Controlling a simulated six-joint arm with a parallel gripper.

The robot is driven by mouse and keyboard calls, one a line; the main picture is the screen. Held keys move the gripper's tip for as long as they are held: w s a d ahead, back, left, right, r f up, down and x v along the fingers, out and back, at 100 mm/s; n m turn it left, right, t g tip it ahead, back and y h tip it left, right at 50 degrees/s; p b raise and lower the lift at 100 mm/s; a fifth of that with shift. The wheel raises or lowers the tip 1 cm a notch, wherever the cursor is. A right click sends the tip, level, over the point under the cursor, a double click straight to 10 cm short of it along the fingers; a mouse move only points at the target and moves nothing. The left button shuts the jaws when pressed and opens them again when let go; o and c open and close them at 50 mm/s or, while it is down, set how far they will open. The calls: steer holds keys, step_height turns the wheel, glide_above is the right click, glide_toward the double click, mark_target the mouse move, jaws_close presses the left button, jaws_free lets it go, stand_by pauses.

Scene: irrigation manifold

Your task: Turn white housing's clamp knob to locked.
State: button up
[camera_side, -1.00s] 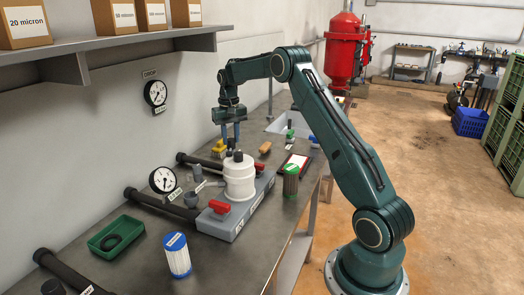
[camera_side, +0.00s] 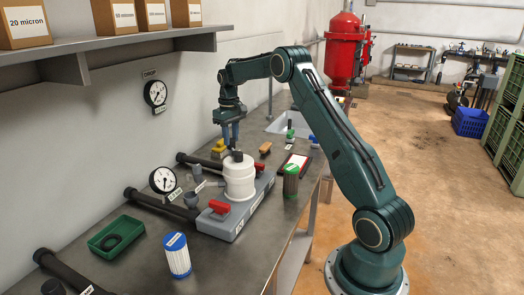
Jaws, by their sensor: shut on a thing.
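The white housing (camera_side: 239,182) stands upright on a grey base block (camera_side: 262,196) on the bench. Its dark clamp knob (camera_side: 237,156) sits on top of the white lid. My gripper (camera_side: 231,146) points down from above, with its blue-grey fingers at the knob, and is shut on it. The fingers partly hide the knob, so its exact angle and any locked mark cannot be read.
A red-handled valve (camera_side: 219,207) is on the base's near end. A blue-and-white filter cartridge (camera_side: 177,256), green tray (camera_side: 116,234) and green-capped mesh filter (camera_side: 291,180) stand around it. A pressure gauge (camera_side: 163,180) and dark pipes lie to the left.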

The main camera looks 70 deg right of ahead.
mark_target(231, 139)
steer(key=o, duration=1)
steer(key=shift+c, duration=0.2)
step_height(231, 139, up, 14)
steer(key=shift+a, duration=0.1)
stand_by(0.4)
